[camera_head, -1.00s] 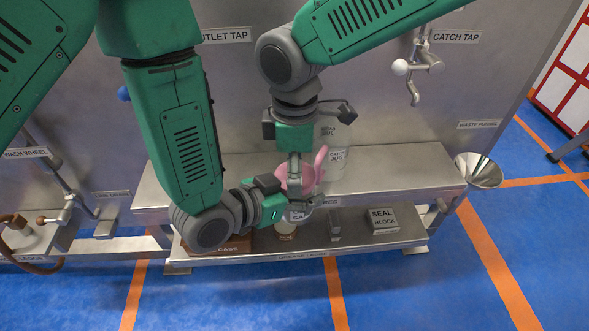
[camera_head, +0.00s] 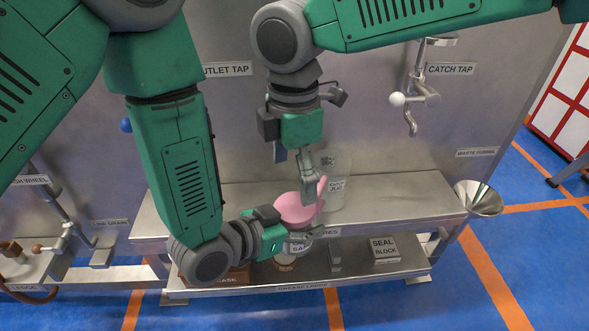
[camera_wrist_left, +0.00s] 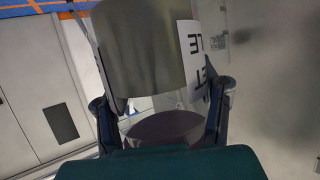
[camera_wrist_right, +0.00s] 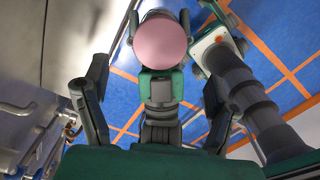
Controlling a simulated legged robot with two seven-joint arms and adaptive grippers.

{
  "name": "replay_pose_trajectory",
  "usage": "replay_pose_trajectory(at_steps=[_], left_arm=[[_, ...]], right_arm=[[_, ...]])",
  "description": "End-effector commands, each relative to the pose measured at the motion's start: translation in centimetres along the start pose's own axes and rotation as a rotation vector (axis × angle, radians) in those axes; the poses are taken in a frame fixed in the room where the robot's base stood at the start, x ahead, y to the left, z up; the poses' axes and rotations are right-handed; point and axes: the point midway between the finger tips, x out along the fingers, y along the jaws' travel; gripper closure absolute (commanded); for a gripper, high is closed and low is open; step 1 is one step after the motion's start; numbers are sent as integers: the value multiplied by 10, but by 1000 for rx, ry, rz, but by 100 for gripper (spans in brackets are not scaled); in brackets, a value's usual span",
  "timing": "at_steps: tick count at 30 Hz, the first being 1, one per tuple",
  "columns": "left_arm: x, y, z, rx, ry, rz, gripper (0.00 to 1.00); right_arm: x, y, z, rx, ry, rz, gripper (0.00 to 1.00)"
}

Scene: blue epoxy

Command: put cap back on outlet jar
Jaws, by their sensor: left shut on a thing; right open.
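In the head view a pink cap (camera_head: 293,210) lies above my left gripper's fingers. In the right wrist view it is a round pink disc (camera_wrist_right: 160,43) between those fingers. My left gripper (camera_head: 305,236) is shut on a clear jar with dark greenish contents (camera_wrist_left: 145,50) and a partly readable white label. A dark mauve disc (camera_wrist_left: 165,127) sits at the jar's mouth end, apparently the cap; its exact seating cannot be told. My right gripper (camera_head: 318,185) is open just above and right of the cap. A pink upright piece beside its finger is unclear.
A clear catch jug (camera_head: 338,188) stands on the upper shelf, close behind my right gripper. A seal block (camera_head: 385,247) sits on the lower shelf, with a cask (camera_head: 232,278) to its left. A waste funnel (camera_head: 478,198) is at the right. The upper shelf's right part is clear.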

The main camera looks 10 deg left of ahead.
Motion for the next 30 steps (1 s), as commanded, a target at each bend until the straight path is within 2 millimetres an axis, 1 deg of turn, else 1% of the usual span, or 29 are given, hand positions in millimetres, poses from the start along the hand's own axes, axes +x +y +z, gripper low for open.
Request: replay_pose_trajectory(at_steps=[5, 11, 14, 17, 25, 30], left_arm=[[0, 0, -1, 0, 2, 0, 100], [0, 0, 0, 0, 2, 0, 100], [0, 0, 0, 0, 2, 0, 100], [0, 0, 0, 0, 2, 0, 100], [0, 0, 0, 0, 2, 0, 100], [0, 0, 0, 0, 2, 0, 100]], right_arm=[[-5, 1, 2, -48, -4, 8, 21], [-5, 2, 2, -46, -5, 7, 21], [-1, 2, 2, -46, -4, 6, 21], [10, 1, 2, -45, -3, 4, 21], [52, 2, 2, -45, -2, 5, 21], [69, 2, 2, -44, -3, 6, 21]])
